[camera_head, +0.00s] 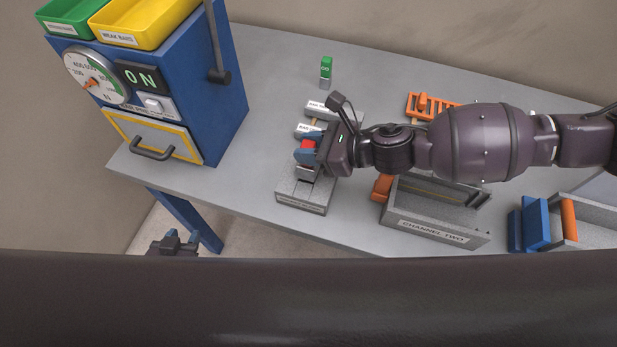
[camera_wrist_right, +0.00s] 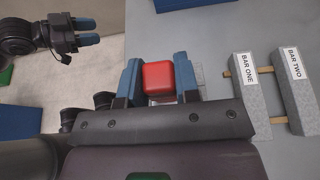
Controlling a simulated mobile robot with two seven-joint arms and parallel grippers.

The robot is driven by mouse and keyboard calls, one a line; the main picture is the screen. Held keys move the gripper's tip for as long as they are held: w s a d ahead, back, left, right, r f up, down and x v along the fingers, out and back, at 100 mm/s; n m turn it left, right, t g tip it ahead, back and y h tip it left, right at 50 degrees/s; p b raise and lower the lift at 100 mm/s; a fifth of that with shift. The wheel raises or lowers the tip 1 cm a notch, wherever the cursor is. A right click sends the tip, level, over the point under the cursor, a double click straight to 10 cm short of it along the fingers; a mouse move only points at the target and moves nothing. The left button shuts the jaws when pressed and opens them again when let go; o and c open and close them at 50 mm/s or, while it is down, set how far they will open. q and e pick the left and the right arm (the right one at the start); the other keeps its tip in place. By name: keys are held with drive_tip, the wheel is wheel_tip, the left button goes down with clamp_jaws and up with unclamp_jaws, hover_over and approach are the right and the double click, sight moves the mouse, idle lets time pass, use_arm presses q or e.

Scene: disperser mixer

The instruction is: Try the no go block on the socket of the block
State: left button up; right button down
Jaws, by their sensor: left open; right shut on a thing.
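The red-topped no go block (camera_head: 307,146) is between the blue fingers of my right gripper (camera_head: 306,153), which is shut on it. In the right wrist view the red top (camera_wrist_right: 158,77) sits between both fingers of the right gripper (camera_wrist_right: 160,82). The grey block with the socket (camera_head: 302,197) lies on the table under this gripper. The gauge's lower end is over or at the socket; I cannot tell whether it is inside. My left gripper (camera_head: 172,243) is open and empty beyond the table's front edge; it also shows in the right wrist view (camera_wrist_right: 86,32).
A green-topped go block (camera_head: 326,68) stands at the back. Bar one (camera_wrist_right: 250,90) and bar two (camera_wrist_right: 293,82) lie beside the gripper. A blue press (camera_head: 190,85) with a dial stands left. The channel two tray (camera_head: 432,231) and an orange rack (camera_head: 430,104) are right.

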drive_tip(key=shift+r+p, duration=0.55)
drive_tip(key=shift+r, duration=2.35)
